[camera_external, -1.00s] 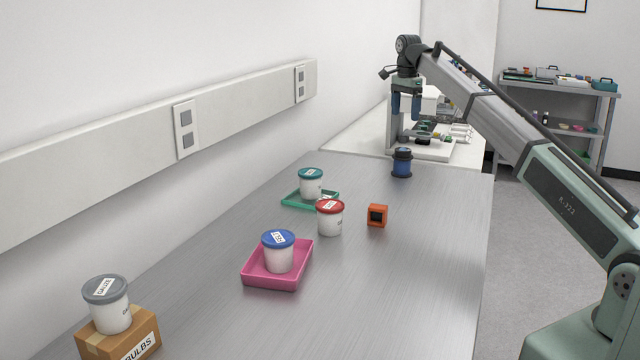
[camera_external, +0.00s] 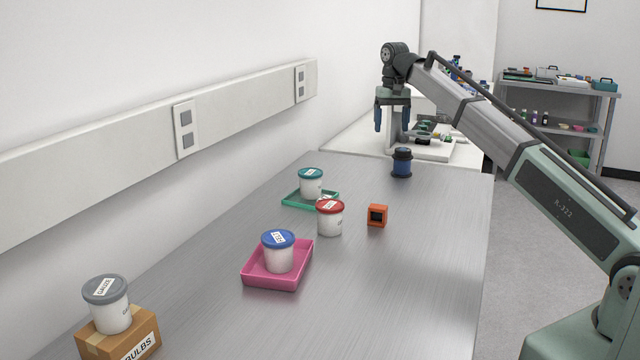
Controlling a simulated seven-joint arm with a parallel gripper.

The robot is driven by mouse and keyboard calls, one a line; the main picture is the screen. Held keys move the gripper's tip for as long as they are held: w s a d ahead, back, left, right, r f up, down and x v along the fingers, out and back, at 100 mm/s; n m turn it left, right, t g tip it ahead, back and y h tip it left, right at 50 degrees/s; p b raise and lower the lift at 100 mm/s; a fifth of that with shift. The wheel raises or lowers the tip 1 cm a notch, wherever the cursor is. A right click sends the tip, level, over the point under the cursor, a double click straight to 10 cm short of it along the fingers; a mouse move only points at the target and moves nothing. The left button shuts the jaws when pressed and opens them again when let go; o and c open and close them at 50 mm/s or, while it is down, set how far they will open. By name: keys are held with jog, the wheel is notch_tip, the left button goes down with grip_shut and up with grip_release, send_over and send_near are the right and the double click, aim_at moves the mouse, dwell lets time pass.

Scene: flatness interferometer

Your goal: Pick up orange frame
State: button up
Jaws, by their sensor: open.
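The orange frame (camera_external: 377,216) is a small open cube with a dark middle. It stands on the grey metal table, just right of the white tub with the red lid (camera_external: 330,218). My gripper (camera_external: 391,122) points down with its blue fingers apart. It is empty and well above the table, and in the picture it appears above the orange frame and apart from it.
A dark blue spool (camera_external: 401,163) stands behind the frame. A teal-lidded tub (camera_external: 311,183) sits on a green tray (camera_external: 293,200); a blue-lidded tub (camera_external: 278,252) sits in a pink tray (camera_external: 262,281). A grey-lidded tub (camera_external: 108,304) stands on a cardboard box (camera_external: 133,341). The right front table is clear.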

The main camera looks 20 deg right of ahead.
jog(key=s+a+f+n, duration=0.2)
jog(key=s+a+n, duration=0.75)
jog(key=n, duration=2.05)
send_over(378, 206)
jog(key=f, duration=1)
jog(key=shift+d+f, duration=0.1)
jog(key=shift+d, duration=0.1)
jog(key=shift+s+a+f, duration=0.1)
jog(key=shift+a+f, duration=0.05)
jog(key=shift+f, duration=1.2)
jog(key=shift+a+f, duration=0.1)
jog(key=shift+f, duration=1.2)
jog(key=shift+c, duration=0.2)
jog(key=c, duration=1.1)
